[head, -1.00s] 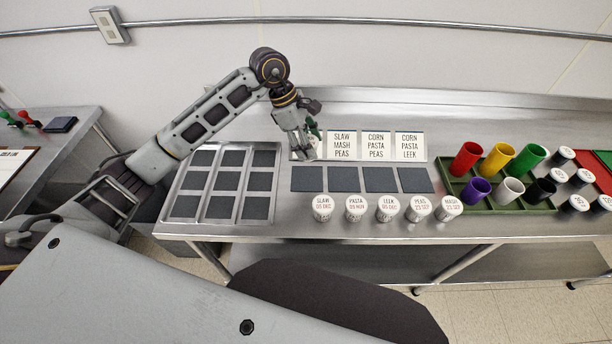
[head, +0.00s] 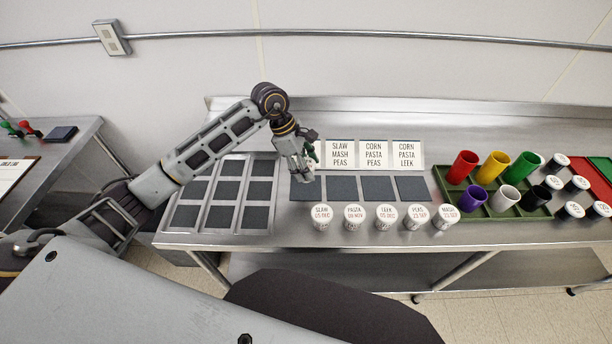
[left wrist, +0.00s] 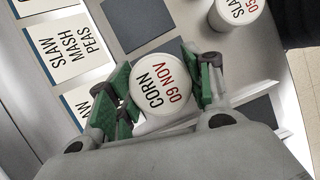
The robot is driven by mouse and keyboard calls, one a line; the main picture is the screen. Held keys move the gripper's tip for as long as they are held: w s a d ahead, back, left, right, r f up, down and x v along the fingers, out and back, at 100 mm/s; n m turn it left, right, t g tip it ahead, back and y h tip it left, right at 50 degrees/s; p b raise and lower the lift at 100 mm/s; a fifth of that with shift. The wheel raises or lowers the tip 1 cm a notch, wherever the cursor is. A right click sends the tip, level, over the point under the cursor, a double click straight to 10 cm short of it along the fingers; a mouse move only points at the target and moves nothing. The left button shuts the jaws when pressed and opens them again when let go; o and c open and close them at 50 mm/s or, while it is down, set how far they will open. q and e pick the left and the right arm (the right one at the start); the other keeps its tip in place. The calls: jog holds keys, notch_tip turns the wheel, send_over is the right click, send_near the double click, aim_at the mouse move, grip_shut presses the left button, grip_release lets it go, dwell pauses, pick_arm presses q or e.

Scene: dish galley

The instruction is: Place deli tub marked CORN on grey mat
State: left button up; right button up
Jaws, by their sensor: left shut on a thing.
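My left gripper (head: 302,174) is shut on a white deli tub, which shows in the left wrist view as the tub marked CORN 09 NOV (left wrist: 160,92). The tub sits upright between the green-padded fingers. In the head view the arm and fingers mostly hide it. It is at the leftmost grey mat (head: 308,193) of a row; whether it touches the mat I cannot tell. Other grey mats (head: 341,188) to the right are bare. My right gripper is not in view.
Tubs marked SLAW (head: 321,217), PASTA (head: 354,216) and others stand in front of the mats. Label cards (head: 340,154) stand behind. A tray with dark squares (head: 222,190) lies left. Coloured cups stand in a green tray (head: 533,211) at right.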

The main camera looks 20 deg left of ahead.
pick_arm(q)
jog(key=shift+f, duration=0.6)
jog(key=shift+f, duration=0.15)
jog(key=shift+f+p, duration=0.4)
jog(key=shift+f, duration=1.35)
jog(key=shift+f, duration=0.1)
jog(key=o, duration=1.1)
jog(key=shift+c, duration=0.2)
